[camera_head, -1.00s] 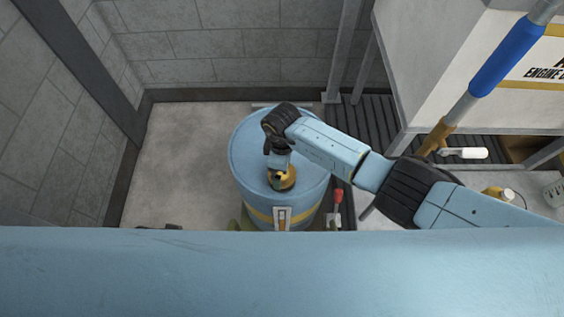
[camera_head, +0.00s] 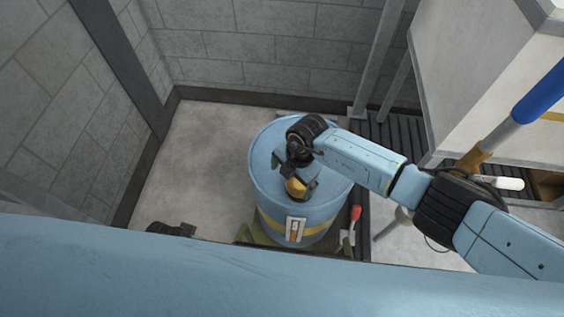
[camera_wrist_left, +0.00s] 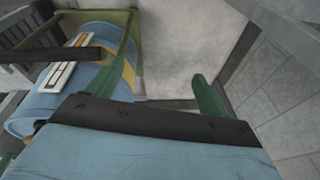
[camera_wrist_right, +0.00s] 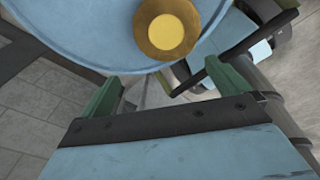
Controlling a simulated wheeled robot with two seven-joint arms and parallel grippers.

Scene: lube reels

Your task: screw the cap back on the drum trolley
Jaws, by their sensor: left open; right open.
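The blue drum (camera_head: 268,187) with a yellow band and a label stands on an olive-green trolley (camera_head: 246,235). A round gold cap with a yellow centre (camera_head: 296,187) is at the drum's top near its front edge; whether it is seated in an opening cannot be told. It also shows in the right wrist view (camera_wrist_right: 166,31). My right gripper (camera_wrist_right: 168,86) is open and empty, its green fingers apart, with the cap beyond them. In the head view my right wrist is over the drum. My left gripper (camera_wrist_left: 165,86) is open and empty over the floor beside the drum.
A red-handled item (camera_head: 354,216) stands right of the drum. A white cabinet (camera_head: 475,75) and a blue-sleeved pole (camera_head: 540,93) stand further right. Grey block walls (camera_head: 260,50) close the back and left.

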